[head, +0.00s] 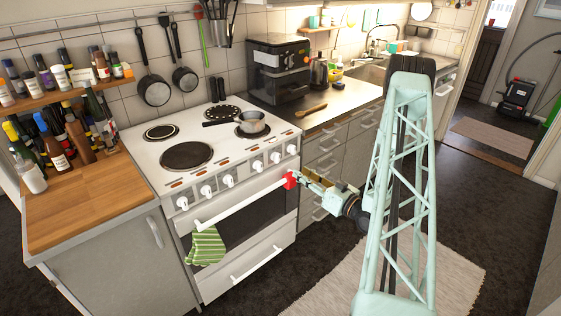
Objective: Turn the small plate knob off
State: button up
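The white cooker (150,165) has a row of several white knobs (228,181) along its front panel. The labels are too small to read, so I cannot tell which knob belongs to the small plate. Of the dark plates, the front left one (187,156) is large; the back left one (160,132) is smaller. A small saucepan (252,123) stands on the front right plate.
The white oven handle (240,204) runs across the door below the knobs, with a green striped towel (206,246) hanging at its left. A wooden counter (80,195) with bottles is at left. Drawers (325,160) are at right.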

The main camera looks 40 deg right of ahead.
aim_at(279, 158)
jog(key=shift+w, duration=0.1)
jog(key=shift+w+a+b, duration=0.1)
jog(key=shift+w+b, duration=0.85)
jog(key=shift+w, duration=5.85)
jog(key=shift+c, duration=0.4)
jog(key=c, duration=0.8)
